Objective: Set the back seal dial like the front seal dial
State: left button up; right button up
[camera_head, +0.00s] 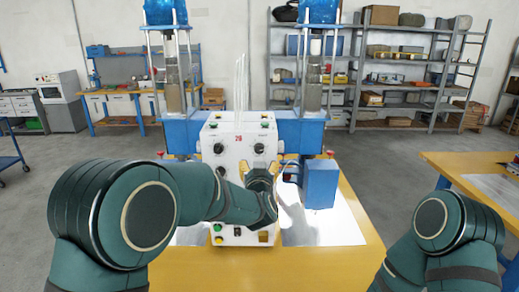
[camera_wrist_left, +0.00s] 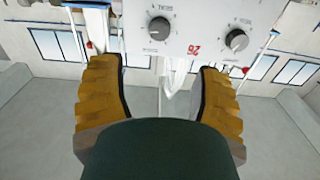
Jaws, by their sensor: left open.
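The white control panel (camera_head: 240,136) stands upright on the machine, marked with a red 26. Two dark round dials sit below the mark: a left dial (camera_head: 218,148) and a right dial (camera_head: 259,148). The wrist view shows the panel upside down, with the right dial (camera_wrist_left: 159,28) and left dial (camera_wrist_left: 236,40) at the top. Their labels and exact settings are too small to read surely. My left gripper (camera_wrist_left: 157,68) is open and empty, its yellow fingers apart, short of the right dial. My right arm shows at lower right; its gripper is out of view.
More knobs and coloured buttons are on the panel, partly hidden by my left arm. A blue box (camera_head: 320,184) stands right of the panel on the yellow table (camera_head: 350,262). Tall cylinders (camera_head: 313,85) rise behind. Another yellow table (camera_head: 470,165) is at right.

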aim_at(259, 150)
pick_arm(q)
jog(key=w+p, duration=0.1)
jog(key=w, duration=1)
jog(key=shift+w+f, duration=0.1)
jog(key=shift+w, duration=0.05)
jog(key=shift+c, duration=0.2)
grip_shut()
